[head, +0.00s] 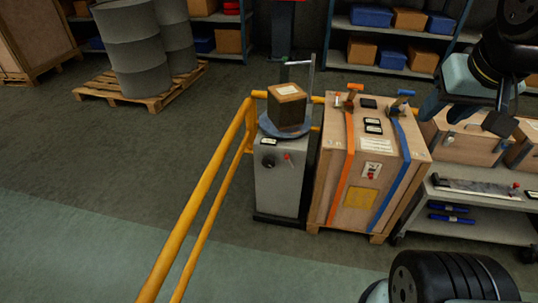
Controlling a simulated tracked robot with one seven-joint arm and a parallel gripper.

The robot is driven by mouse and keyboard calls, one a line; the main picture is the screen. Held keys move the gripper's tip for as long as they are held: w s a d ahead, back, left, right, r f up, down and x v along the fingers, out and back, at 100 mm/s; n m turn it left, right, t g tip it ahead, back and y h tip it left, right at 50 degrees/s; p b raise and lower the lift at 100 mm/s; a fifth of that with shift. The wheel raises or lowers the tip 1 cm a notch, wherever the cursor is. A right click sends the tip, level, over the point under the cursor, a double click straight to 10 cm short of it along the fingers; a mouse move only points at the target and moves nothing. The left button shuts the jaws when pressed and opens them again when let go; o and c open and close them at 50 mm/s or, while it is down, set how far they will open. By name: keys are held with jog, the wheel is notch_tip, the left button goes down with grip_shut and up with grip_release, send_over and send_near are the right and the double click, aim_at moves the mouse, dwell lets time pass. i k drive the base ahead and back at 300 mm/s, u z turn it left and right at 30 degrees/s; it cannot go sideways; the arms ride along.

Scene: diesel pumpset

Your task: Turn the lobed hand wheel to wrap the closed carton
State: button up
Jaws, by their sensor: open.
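The closed carton (287,106) is brown with a white label on top. It sits on a round blue-grey turntable (264,126) on top of a grey pedestal machine (278,190). A dark lobed hand wheel (269,161) is on the upper front of the pedestal, with a small red control (288,157) to its right. A thin upright post with an arm (312,75) stands behind the carton. My gripper (503,108) is at the upper right, open and well apart from the hand wheel. Its fingertips are dark and partly hard to make out.
A yellow rail (205,190) runs along the left of the pedestal. A large wooden crate (350,207) with orange and blue straps stands close on its right. A grey cart (478,226) is farther right. Open floor lies in front of the pedestal.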

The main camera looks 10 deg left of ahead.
aim_at(268, 161)
jog(key=u, duration=0.05)
jog(key=i, duration=1)
jog(key=z, duration=0.05)
